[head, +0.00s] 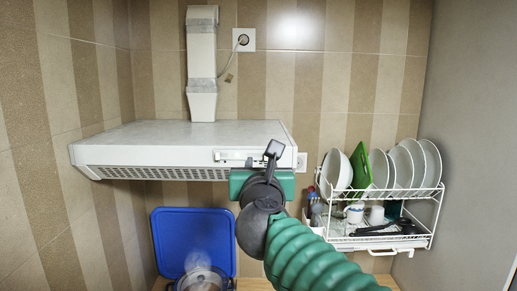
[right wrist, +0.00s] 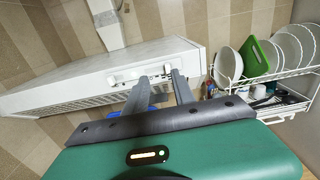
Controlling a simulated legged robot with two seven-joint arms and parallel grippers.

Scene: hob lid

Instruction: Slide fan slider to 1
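The fan slider belongs to the small control panel on the front edge of the white range hood (head: 150,145). This panel (head: 236,156) is a pale strip at the hood's right front; the slider's exact setting is too small to tell. Whether a fingertip touches the panel cannot be told. My left gripper is not in view.
A white dish rack (head: 385,240) with plates and a green board (head: 361,167) hangs at the right. Below the hood stand a raised blue lid (head: 180,240) and a steaming pot (head: 203,279). A duct (head: 202,60) rises above the hood.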

